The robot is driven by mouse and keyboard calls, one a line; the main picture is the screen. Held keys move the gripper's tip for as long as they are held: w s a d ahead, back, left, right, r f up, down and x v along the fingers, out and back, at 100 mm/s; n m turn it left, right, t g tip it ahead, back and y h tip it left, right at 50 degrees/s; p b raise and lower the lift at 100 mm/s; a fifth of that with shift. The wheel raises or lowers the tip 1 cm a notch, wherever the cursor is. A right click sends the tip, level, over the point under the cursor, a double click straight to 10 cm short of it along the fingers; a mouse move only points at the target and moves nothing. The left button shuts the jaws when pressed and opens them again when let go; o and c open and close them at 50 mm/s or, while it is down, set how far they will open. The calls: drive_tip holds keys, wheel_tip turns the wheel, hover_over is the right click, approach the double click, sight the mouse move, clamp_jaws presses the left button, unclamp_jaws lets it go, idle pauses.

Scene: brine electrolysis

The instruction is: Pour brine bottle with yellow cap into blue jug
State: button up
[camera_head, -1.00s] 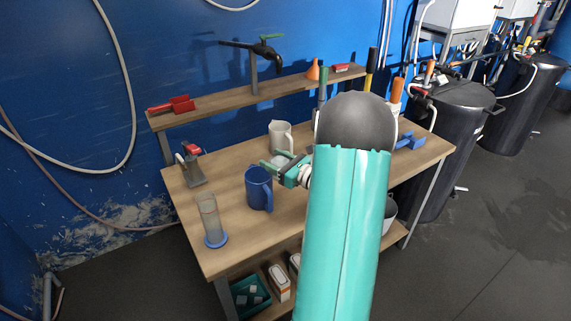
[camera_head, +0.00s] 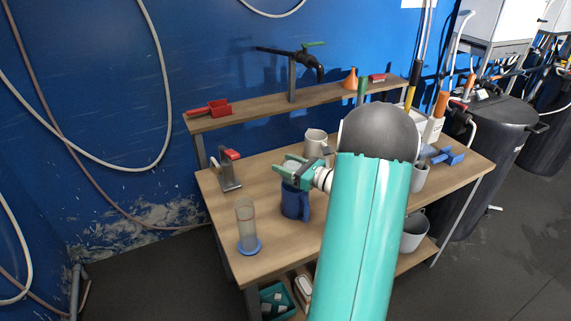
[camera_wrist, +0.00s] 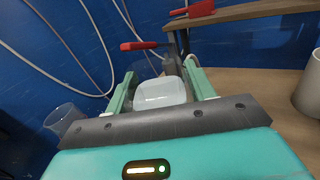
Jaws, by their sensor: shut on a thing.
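The blue jug (camera_head: 293,204) stands upright on the wooden table, its handle to the right and its rim partly hidden behind my gripper. My gripper (camera_head: 288,169) is just above the jug's rim in the head view. In the wrist view, my gripper (camera_wrist: 160,90) is shut on a pale, translucent bottle (camera_wrist: 160,93), whose whitish end faces the camera. The bottle is hard to make out in the head view, and no yellow cap shows in either view. The jug does not clearly show in the wrist view, and I cannot see whether any liquid flows.
A clear cylinder with a blue base (camera_head: 247,228) stands at the table's front left. A red-handled tool (camera_head: 229,172) stands behind it. A beige jug (camera_head: 316,143) is behind the blue jug. A raised shelf (camera_head: 262,112) with a tap runs along the back.

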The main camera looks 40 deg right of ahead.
drive_tip(key=m, duration=0.3)
drive_tip(key=a+f+m, duration=0.1)
drive_tip(key=shift+s+m, duration=0.15)
drive_tip(key=shift+m, duration=0.25)
drive_tip(key=m, duration=0.3)
drive_tip(key=shift+a+f+m, duration=0.2)
drive_tip(key=shift+f+m, duration=0.2)
drive_tip(key=m, duration=0.3)
drive_tip(key=shift+f, duration=0.25)
drive_tip(key=m, duration=0.2)
drive_tip(key=r+m, duration=0.1)
drive_tip(key=m, duration=0.1)
drive_tip(key=shift+d+r, duration=0.15)
drive_tip(key=m, duration=0.3)
drive_tip(key=r+m, duration=0.1)
drive_tip(key=shift+d, duration=0.35)
drive_tip(key=shift+f, duration=0.1)
idle(2.0)
